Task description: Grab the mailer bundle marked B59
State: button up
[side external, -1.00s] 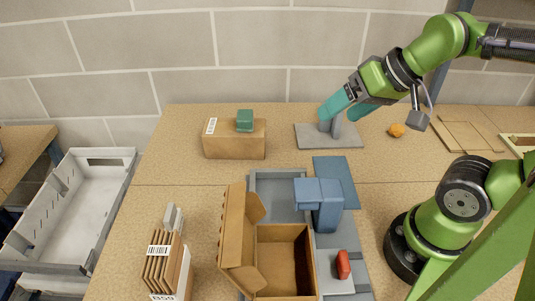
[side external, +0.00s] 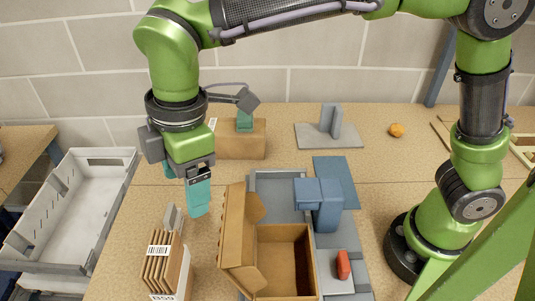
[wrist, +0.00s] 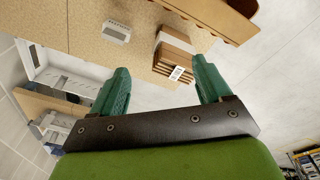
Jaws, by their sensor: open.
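The mailer bundle (side external: 163,262) is a stack of upright brown mailers with a white barcode band, at the front left of the bench. A partly cut-off label at its foot reads B59. The bundle also shows in the wrist view (wrist: 174,58), ahead of and between my fingers. My gripper (side external: 187,198) is open and empty, above and behind the bundle with its teal fingers pointing down. It is apart from the bundle. In the wrist view both fingertips of my gripper (wrist: 160,70) are clear of it.
A small grey upright piece (side external: 172,218) stands just behind the bundle. An open brown carton (side external: 286,236) with a raised flap stands to its right. A pale tote (side external: 68,215) is at left.

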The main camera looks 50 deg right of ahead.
aim_at(163, 251)
jog(key=a+n, duration=0.4)
jog(key=s+a+n, duration=0.1)
jog(key=a+n, duration=0.1)
jog(key=a, duration=0.1)
jog(key=shift+f+g+h, duration=0.3)
jog(key=shift+f+h, duration=0.05)
jog(key=shift+h, duration=0.05)
notch_tip(163, 251, down, 8)
jog(key=n, duration=0.5)
jog(key=shift+w, duration=0.1)
jog(key=f, duration=0.6)
jog(key=shift+w+a+f, duration=0.2)
